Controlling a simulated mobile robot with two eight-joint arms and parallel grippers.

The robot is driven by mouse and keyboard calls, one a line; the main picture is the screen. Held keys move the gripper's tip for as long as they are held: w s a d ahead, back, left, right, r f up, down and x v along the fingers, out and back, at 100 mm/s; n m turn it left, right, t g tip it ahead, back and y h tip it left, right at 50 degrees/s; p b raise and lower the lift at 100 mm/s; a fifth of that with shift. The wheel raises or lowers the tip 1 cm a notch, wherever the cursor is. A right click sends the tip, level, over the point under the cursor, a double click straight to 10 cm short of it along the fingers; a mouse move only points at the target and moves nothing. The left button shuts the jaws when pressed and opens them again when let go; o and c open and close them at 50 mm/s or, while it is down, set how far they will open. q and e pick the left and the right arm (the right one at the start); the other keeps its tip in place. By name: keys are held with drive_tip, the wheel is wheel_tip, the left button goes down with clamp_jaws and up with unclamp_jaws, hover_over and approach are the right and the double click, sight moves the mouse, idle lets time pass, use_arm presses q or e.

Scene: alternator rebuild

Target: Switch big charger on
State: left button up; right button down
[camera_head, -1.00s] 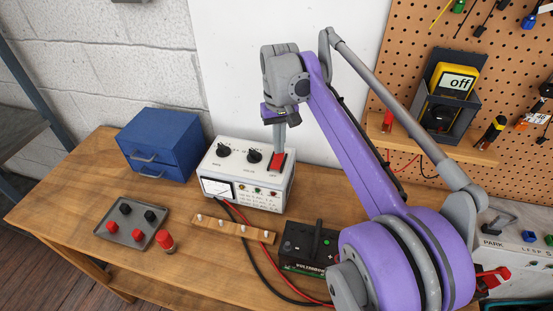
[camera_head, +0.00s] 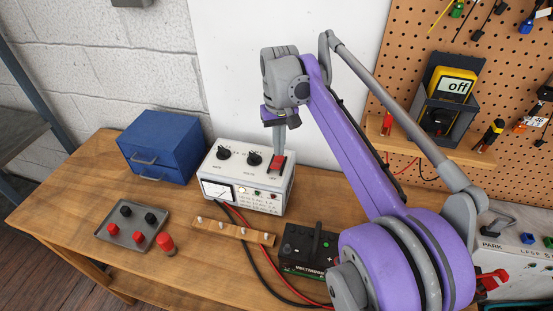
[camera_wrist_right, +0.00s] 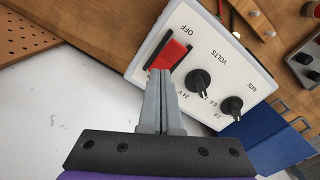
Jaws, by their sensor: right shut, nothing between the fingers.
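The big charger (camera_head: 245,181) is a white box with two black knobs, a meter and a red rocker switch (camera_head: 277,162), standing at the back of the bench. In the right wrist view the red switch (camera_wrist_right: 168,54) sits in a dark frame, with the word OFF printed beside one end. My right gripper (camera_head: 279,153) points down at the switch, shut and empty. In the right wrist view its fingertips (camera_wrist_right: 159,75) overlap the end of the switch away from OFF; they look to be at its surface, but I cannot be sure of contact. My left gripper is out of view.
A blue drawer box (camera_head: 160,146) stands left of the charger. A tray (camera_head: 115,235) with red and black caps, a wooden strip (camera_head: 232,229) with studs and a black battery (camera_head: 308,246) lie in front.

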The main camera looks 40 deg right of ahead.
sight(279, 159)
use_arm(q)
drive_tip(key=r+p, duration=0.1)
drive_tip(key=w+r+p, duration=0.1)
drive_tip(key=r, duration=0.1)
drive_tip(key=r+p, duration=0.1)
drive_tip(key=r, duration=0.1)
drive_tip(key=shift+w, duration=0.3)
use_arm(e)
wheel_tip(279, 159, up, 6)
drive_tip(key=shift+w+f, duration=0.1)
drive_tip(key=shift+f, duration=0.05)
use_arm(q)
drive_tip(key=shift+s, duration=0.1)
use_arm(e)
drive_tip(key=shift+f, duration=0.1)
